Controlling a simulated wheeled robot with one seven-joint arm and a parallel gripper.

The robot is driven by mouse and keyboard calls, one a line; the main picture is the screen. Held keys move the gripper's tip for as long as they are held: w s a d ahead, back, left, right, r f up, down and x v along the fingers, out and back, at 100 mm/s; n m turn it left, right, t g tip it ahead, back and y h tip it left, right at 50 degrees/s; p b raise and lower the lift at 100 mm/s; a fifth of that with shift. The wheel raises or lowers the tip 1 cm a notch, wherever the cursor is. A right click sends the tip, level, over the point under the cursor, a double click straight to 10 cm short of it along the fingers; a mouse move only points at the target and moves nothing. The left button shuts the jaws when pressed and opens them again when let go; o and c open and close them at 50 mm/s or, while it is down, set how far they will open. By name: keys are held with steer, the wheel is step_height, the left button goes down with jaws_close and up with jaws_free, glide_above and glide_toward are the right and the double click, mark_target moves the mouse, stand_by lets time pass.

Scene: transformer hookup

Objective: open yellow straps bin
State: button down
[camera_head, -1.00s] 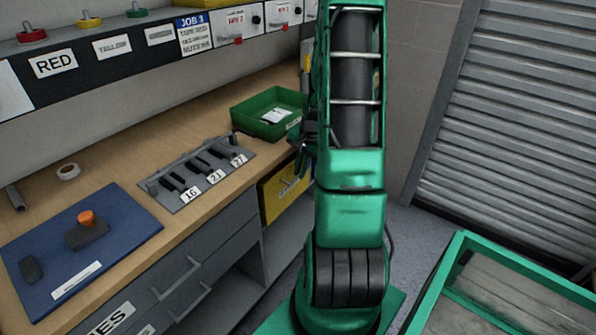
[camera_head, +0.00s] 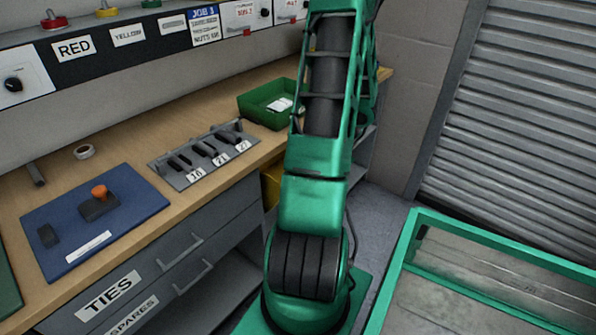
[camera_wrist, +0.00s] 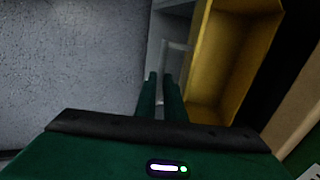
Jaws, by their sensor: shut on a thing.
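The yellow straps bin (camera_head: 270,187) shows in the head view only as a sliver under the bench, with my arm hiding the rest. In the wrist view the yellow bin (camera_wrist: 238,55) is pulled out, and I see into its hollow inside. My gripper (camera_wrist: 161,80) is at the bin's front, its two dark green fingers close together. It is shut on the pale handle (camera_wrist: 176,57) there, though the exact contact is dark and hard to see. In the head view my arm hides the gripper.
Grey drawers (camera_head: 205,250) lie left of the bin under the wooden bench. On the bench are a green bin (camera_head: 262,108), a grey tool rack (camera_head: 178,178) and a blue mat (camera_head: 60,225). A green-rimmed crate (camera_head: 480,245) stands at right.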

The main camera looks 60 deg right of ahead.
steer(key=s+f, duration=0.2)
steer(key=s, duration=0.1)
steer(key=shift+a+f, duration=0.25)
steer(key=shift+f, duration=0.15)
steer(key=c, duration=1.8)
jaws_free()
steer(key=shift+w, duration=0.1)
steer(key=shift+c, duration=0.2)
steer(key=shift+r, duration=0.1)
steer(key=s+a+r, duration=0.1)
steer(key=s+r, duration=0.7)
steer(key=s, duration=0.2)
steer(key=shift+s+a, duration=0.2)
steer(key=shift+s, duration=0.1)
steer(key=shift+r, duration=0.1)
